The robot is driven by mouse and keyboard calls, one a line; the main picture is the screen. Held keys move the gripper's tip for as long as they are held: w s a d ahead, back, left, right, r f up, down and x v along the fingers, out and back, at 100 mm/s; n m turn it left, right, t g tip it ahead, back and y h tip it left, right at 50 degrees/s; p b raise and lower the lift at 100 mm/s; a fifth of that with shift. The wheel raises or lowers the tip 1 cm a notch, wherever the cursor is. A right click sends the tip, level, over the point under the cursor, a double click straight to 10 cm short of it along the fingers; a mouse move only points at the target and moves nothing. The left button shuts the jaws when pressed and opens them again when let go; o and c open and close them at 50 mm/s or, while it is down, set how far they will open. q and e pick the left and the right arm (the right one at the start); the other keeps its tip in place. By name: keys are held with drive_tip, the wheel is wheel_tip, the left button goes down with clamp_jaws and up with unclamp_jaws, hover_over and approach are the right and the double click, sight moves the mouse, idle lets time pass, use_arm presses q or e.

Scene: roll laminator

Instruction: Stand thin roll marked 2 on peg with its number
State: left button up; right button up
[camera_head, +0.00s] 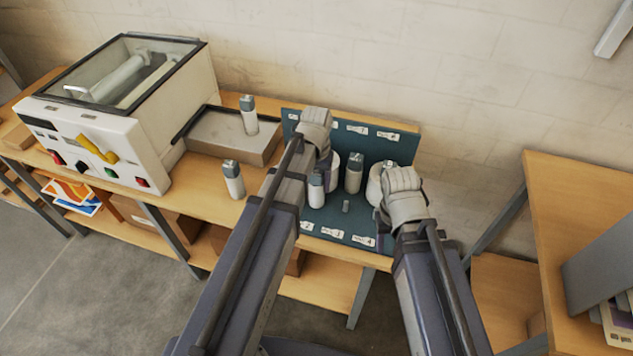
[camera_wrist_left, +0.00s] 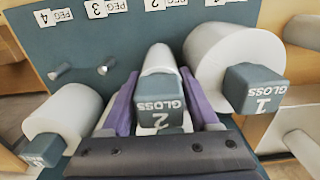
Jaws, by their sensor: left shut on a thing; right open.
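The roll marked 2 GLOSS (camera_wrist_left: 160,85), a thin white roll with a blue-grey square cap, stands between the purple fingers of my left gripper (camera_wrist_left: 160,108), which is shut on it. It points down toward the teal peg board (camera_wrist_left: 115,40). I cannot tell whether its lower end touches a peg.
A thick roll marked 1 GLOSS (camera_wrist_left: 215,60) stands close beside the held roll. Another capped roll (camera_wrist_left: 65,118) is at the lower left. Two bare pegs (camera_wrist_left: 60,71) (camera_wrist_left: 105,66) show near labels 4 and 3. Loose rolls (camera_head: 233,180) (camera_head: 249,115) stand near the laminator (camera_head: 120,110).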

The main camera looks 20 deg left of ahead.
sight(316, 171)
use_arm(q)
drive_tip(key=shift+f, duration=0.25)
drive_tip(key=o, duration=1.5)
drive_tip(key=shift+r, duration=0.15)
wheel_tip(316, 171, up, 8)
drive_tip(key=p, duration=0.8)
